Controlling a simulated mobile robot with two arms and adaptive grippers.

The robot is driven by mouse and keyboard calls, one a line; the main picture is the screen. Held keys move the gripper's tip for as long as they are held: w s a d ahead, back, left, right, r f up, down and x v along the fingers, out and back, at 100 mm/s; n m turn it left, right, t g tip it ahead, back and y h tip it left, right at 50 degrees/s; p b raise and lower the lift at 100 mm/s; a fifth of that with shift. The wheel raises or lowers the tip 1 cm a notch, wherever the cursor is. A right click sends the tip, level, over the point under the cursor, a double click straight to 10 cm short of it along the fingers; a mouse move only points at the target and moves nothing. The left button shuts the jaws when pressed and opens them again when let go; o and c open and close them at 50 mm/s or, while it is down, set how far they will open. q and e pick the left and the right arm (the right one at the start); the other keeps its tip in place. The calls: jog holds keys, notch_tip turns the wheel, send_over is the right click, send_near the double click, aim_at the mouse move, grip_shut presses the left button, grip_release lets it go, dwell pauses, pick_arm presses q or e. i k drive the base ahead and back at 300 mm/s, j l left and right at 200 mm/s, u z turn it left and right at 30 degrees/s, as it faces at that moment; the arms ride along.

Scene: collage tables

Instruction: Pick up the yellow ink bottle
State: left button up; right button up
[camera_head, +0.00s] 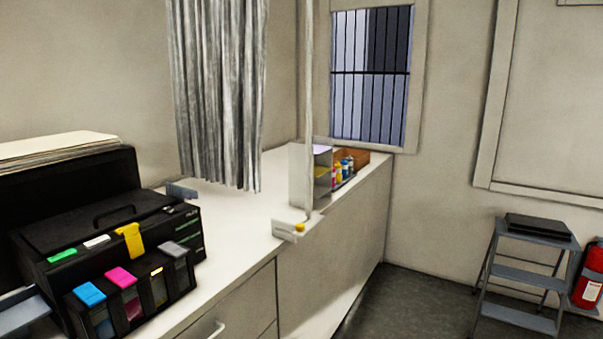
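A row of small ink bottles stands on the far part of the white counter, between a pale upright organizer (311,176) and an orange-brown box (357,160). One bottle in this row looks yellow (340,172), with blue and reddish ones close by; they are small and partly hidden, so their exact outlines are unclear. Neither of my grippers shows clearly in the head view.
A black printer (110,215) with coloured tank caps fills the near left; its yellow cap (131,240) stands raised. A step stool (520,275) and fire extinguisher (590,280) are right. Floor between is clear.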

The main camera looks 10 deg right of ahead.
aim_at(338, 167)
jog(key=i+l+u, duration=0.3)
jog(key=i+l, duration=0.3)
jog(key=i+l+u, duration=0.35)
jog(key=i+l, duration=0.15)
jog(key=l, duration=0.2)
